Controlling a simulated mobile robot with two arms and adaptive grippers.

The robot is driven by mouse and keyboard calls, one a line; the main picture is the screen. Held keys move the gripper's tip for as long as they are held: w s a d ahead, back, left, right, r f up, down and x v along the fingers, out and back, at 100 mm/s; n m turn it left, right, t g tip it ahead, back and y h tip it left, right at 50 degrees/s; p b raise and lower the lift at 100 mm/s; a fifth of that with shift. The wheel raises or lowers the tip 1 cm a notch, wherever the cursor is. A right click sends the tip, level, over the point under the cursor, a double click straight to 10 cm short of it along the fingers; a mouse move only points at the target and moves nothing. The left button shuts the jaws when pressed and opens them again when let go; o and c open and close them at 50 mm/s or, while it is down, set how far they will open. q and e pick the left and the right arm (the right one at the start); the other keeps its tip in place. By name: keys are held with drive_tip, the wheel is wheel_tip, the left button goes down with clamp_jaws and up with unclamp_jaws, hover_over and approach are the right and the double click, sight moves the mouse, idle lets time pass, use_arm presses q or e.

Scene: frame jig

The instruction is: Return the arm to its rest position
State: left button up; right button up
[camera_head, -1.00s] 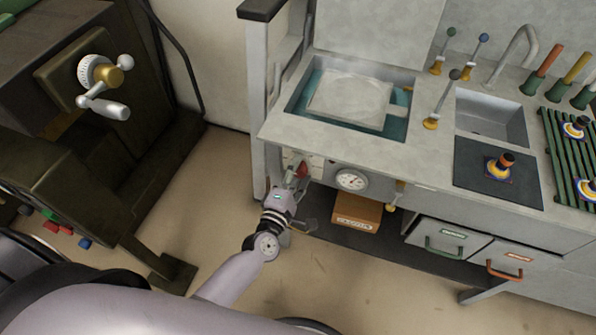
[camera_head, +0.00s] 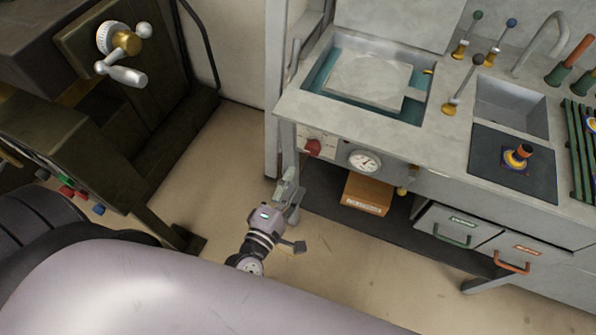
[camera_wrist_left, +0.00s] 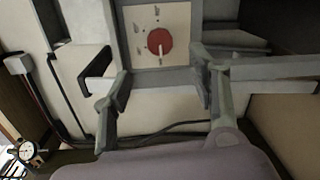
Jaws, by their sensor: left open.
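My left gripper (camera_head: 291,214) is open and empty in the head view. It is low in front of the workbench's left leg, below and apart from the red knob (camera_head: 312,148) on the bench's front panel. In the left wrist view the two fingers (camera_wrist_left: 162,78) are spread, with nothing between them. The red knob (camera_wrist_left: 160,41) shows beyond them on its pale dial plate. A pale arm link of mine fills the bottom of the head view. My right gripper is not in view.
The workbench (camera_head: 440,150) stands to the right, with a gauge (camera_head: 364,161), a cardboard box (camera_head: 367,193) on its lower shelf and drawers. A dark machine with a crank (camera_head: 125,74) stands at left. Floor (camera_head: 225,150) between them is clear.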

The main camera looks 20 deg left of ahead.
use_arm(q)
drive_tip(key=shift+s, duration=0.2)
idle(0.4)
drive_tip(key=s+f+m+g+p, duration=0.1)
drive_tip(key=s+f+m+g, duration=0.2)
drive_tip(key=f, duration=0.5)
drive_tip(key=s+a+f+m+g+h, duration=0.1)
drive_tip(key=s+f+m+g, duration=0.1)
drive_tip(key=f+m, duration=0.4)
drive_tip(key=s+f+m+g+p, duration=0.1)
drive_tip(key=s+f+m+g, duration=0.15)
drive_tip(key=f, duration=0.65)
drive_tip(key=s+a+f+m+g, duration=0.2)
drive_tip(key=s+f, duration=0.3)
drive_tip(key=s, duration=0.3)
drive_tip(key=s+a+f+m+g+y+p, duration=0.1)
drive_tip(key=s+f+m+g, duration=0.3)
drive_tip(key=s, duration=0.4)
drive_tip(key=s+a+f+m+g+y, duration=0.1)
drive_tip(key=s+a+f+m+g, duration=0.2)
drive_tip(key=s+f, duration=0.3)
drive_tip(key=shift+s+a+f+m+p, duration=0.35)
drive_tip(key=shift+s+m, duration=0.2)
drive_tip(key=shift+s, duration=0.45)
